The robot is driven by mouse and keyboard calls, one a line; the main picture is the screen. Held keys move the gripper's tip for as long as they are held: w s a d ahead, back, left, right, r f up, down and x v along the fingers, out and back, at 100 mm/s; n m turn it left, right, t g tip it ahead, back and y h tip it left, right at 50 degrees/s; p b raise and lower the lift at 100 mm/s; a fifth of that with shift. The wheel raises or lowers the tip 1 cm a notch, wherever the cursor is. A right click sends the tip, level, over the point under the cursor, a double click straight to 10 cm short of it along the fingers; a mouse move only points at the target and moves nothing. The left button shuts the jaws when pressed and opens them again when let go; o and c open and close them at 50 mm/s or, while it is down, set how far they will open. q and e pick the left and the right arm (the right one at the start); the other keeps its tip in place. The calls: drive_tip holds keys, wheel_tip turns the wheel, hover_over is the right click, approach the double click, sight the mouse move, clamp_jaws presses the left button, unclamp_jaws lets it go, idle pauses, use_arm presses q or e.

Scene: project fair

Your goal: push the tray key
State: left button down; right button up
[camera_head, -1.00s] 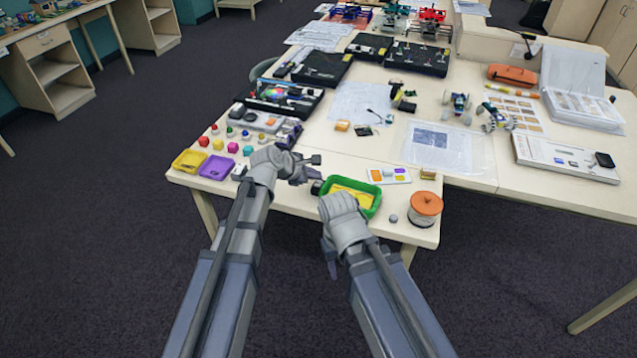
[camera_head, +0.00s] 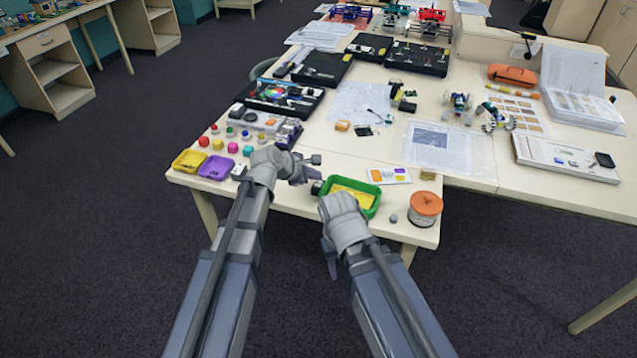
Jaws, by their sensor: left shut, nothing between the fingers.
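A white panel with purple and orange keys (camera_head: 389,175) lies flat on the near table, behind the green tray (camera_head: 372,210). The green tray has a yellow inside. I cannot tell which key is the tray key, as the markings are too small to read. My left gripper (camera_head: 306,168) is shut and empty above the table, left of the panel and apart from it. My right gripper (camera_head: 331,266) hangs low in front of the table's front edge. Its fingers are mostly hidden by its own wrist, which also covers the front of the green tray.
Yellow (camera_head: 188,161) and purple (camera_head: 216,168) trays stand at the table's left end, near several coloured knobs. An orange-topped round container (camera_head: 426,204) and a small grey ball (camera_head: 394,219) stand right of the green tray. A clear plastic sheet (camera_head: 445,146) lies behind.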

sight(315, 185)
use_arm(q)
drive_tip(key=shift+f, duration=0.15)
drive_tip(key=shift+f+b, duration=0.3)
drive_tip(key=shift+b, duration=0.15)
drive_tip(key=shift+f, duration=0.15)
idle(0.4)
drive_tip(key=shift+r+p, duration=0.45)
drive_tip(key=shift+r, duration=0.2)
wheel_tip(315, 185, up, 6)
drive_tip(key=p, duration=0.6)
